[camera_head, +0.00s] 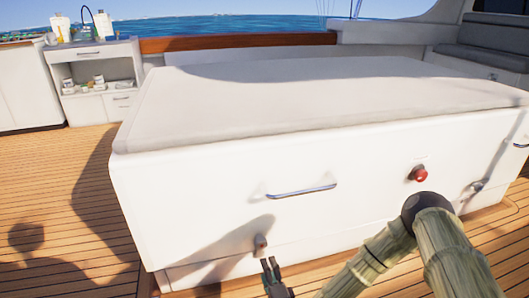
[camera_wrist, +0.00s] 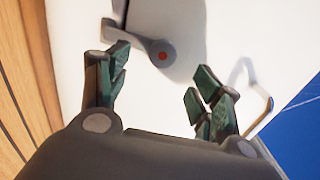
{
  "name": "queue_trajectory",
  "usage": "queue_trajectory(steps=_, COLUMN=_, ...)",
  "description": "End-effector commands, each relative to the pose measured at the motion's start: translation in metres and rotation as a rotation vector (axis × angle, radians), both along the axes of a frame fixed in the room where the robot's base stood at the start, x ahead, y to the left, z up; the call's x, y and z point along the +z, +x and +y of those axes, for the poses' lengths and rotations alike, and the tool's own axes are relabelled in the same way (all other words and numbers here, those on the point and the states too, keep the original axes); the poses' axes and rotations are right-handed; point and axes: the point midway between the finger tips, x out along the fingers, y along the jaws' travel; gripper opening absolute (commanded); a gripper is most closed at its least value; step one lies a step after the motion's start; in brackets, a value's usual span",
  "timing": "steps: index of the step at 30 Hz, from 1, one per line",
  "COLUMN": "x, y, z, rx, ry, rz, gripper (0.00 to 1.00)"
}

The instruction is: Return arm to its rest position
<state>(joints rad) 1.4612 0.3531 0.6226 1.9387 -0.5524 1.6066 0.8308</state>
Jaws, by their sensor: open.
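My gripper (camera_head: 271,266) is low in front of the white engine hatch box (camera_head: 180,200), near its front left part. In the wrist view my gripper (camera_wrist: 160,90) has its two dark green fingers spread wide, with nothing between them. A small grey knob with a red dot (camera_wrist: 162,54) is on the white panel beyond the fingertips. In the head view a small knob (camera_head: 261,243) sits just above my gripper. My arm (camera_head: 440,245) comes in from the lower right.
A metal handle (camera_head: 301,191) is on the box front, with a red button (camera_head: 418,173) and a latch (camera_head: 477,187) to its right. The box has a pale padded top (camera_head: 310,95). A cabinet (camera_head: 98,80) stands back left. Wooden deck (camera_head: 50,190) is free at left.

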Motion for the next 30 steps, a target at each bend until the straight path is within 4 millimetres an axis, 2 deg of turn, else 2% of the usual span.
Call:
queue_trajectory(steps=4, x=-0.021, y=-0.035, z=0.012, rx=0.101, ry=-0.152, rz=0.111, gripper=0.65)
queue_trajectory(steps=8, x=-0.056, y=-0.096, z=0.009, rx=0.257, ry=-0.394, rz=0.275, gripper=0.65)
queue_trajectory(steps=11, x=-0.079, y=-0.147, z=-0.008, rx=0.385, ry=-0.584, rz=0.398, gripper=0.65)
queue_trajectory(steps=15, x=-0.096, y=-0.216, z=-0.048, rx=0.554, ry=-0.815, rz=0.558, gripper=0.65)
queue_trajectory(steps=21, x=-0.094, y=-0.301, z=-0.117, rx=0.765, ry=-1.070, rz=0.763, gripper=0.65)
queue_trajectory(steps=24, x=-0.086, y=-0.332, z=-0.148, rx=0.845, ry=-1.153, rz=0.849, gripper=0.65)
queue_trajectory(steps=30, x=-0.061, y=-0.383, z=-0.201, rx=0.973, ry=-1.270, rz=0.993, gripper=0.65)
